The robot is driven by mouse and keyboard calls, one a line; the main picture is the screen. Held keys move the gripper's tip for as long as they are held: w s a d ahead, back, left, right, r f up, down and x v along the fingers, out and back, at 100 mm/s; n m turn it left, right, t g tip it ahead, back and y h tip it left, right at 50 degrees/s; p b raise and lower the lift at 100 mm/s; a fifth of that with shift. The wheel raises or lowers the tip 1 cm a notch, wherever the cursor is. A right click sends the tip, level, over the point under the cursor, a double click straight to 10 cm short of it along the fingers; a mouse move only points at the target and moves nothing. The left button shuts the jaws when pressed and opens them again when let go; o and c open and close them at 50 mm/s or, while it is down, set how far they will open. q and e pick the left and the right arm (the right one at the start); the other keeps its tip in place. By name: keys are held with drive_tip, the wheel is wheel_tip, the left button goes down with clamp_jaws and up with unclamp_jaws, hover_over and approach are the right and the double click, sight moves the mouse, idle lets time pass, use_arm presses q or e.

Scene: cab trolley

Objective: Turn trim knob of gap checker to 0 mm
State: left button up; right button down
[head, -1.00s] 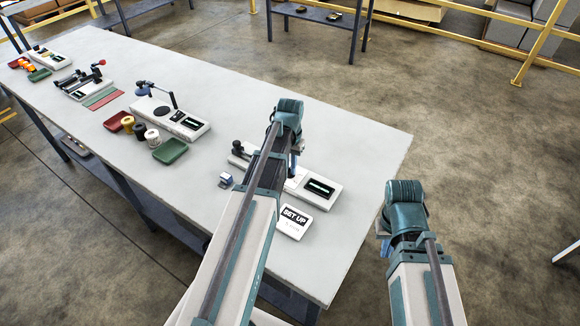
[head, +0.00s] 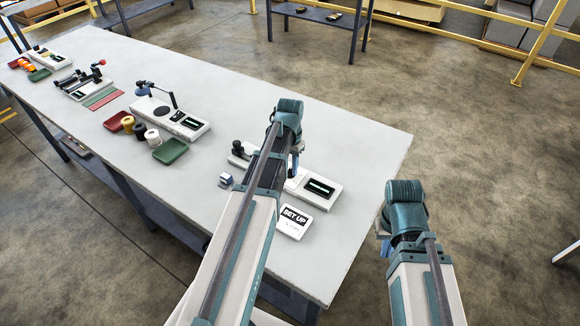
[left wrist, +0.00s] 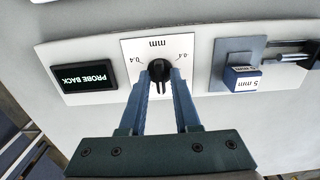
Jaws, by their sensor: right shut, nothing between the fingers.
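The gap checker (head: 330,197) is a white device at the near right of the table, partly hidden by my left arm in the head view. In the left wrist view its black trim knob (left wrist: 159,68) sits on a white dial plate (left wrist: 190,46) marked mm, with 0.4 at both ends. The display (left wrist: 90,77) reads PROBE BACK. My left gripper (left wrist: 161,80) has its fingertips on both sides of the knob and looks closed on it. The knob's pointer direction is not clear. My right gripper (head: 382,248) is shut and empty, off the table's right side.
A block marked 5 mm (left wrist: 243,79) sits in a blue-grey holder beside the dial. A SET UP card (head: 294,221) lies in front of the checker. Another device (head: 184,122), red and green trays (head: 170,151) and small cylinders stand further left.

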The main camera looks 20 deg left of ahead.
sight(290, 170)
use_arm(q)
drive_tip(key=shift+o, duration=0.7)
drive_tip(key=shift+r, duration=0.1)
wheel_tip(290, 170, up, 14)
drive_tip(key=p, duration=1.4)
drive_tip(key=shift+f, duration=0.2)
drive_tip(key=shift+d, duration=0.1)
drive_tip(key=s+d+f+m+b, duration=0.1)
drive_tip(key=s+d+f+b, duration=0.2)
drive_tip(key=s+d, duration=0.5)
drive_tip(key=s+d+f+m+y+b, duration=0.1)
drive_tip(key=s+d+f+b, duration=0.1)
drive_tip(key=s+d, duration=0.6)
drive_tip(key=d+b, duration=0.1)
drive_tip(key=d, duration=0.5)
drive_tip(key=shift+s+d+f, duration=0.2)
drive_tip(key=shift+f, duration=0.2)
